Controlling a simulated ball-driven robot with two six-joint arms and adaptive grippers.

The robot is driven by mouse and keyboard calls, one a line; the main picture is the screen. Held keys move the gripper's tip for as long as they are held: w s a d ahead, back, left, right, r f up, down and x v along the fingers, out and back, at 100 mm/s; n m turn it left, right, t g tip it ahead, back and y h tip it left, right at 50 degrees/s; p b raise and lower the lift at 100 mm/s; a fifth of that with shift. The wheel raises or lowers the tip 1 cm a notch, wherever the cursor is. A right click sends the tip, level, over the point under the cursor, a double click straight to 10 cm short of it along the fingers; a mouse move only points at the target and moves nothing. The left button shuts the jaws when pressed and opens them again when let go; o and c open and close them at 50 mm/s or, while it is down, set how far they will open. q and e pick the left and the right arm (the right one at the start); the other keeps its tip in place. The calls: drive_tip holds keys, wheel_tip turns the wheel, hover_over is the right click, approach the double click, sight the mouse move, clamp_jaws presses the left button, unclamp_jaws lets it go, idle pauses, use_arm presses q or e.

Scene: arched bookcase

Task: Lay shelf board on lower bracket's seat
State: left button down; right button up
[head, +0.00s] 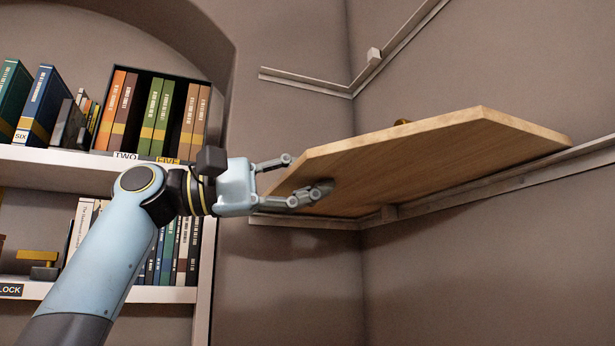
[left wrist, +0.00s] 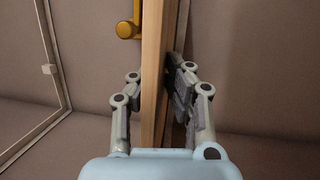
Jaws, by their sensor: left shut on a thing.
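The wooden shelf board (head: 430,160) is in the wall corner, seen from below, just above the lower bracket (head: 490,190). The lower bracket is a pale rail running along both walls. The board's right part overlaps the rail in the picture; I cannot tell whether it touches the seat. My left gripper (head: 305,178) is shut on the board's left edge, one finger above and one below. In the left wrist view, the board (left wrist: 155,70) stands edge-on between the fingers (left wrist: 155,95). My right gripper is not in view.
An upper bracket (head: 310,82) with a small block (head: 374,56) runs along the walls above. A brass-coloured piece (head: 402,122) shows over the board's far edge, and in the left wrist view (left wrist: 127,25). A white bookcase (head: 60,168) with books stands at left, close to my arm.

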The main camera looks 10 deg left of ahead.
use_arm(q)
drive_tip(key=shift+w+d+r, duration=0.1)
drive_tip(key=shift+d, duration=0.1)
drive_tip(key=c, duration=1.3)
unclamp_jaws()
drive_tip(key=shift+o, duration=0.2)
drive_tip(key=shift+a, duration=0.1)
drive_tip(key=v, duration=1.1)
drive_tip(key=shift+s+a, duration=0.25)
drive_tip(key=shift+a, duration=0.1)
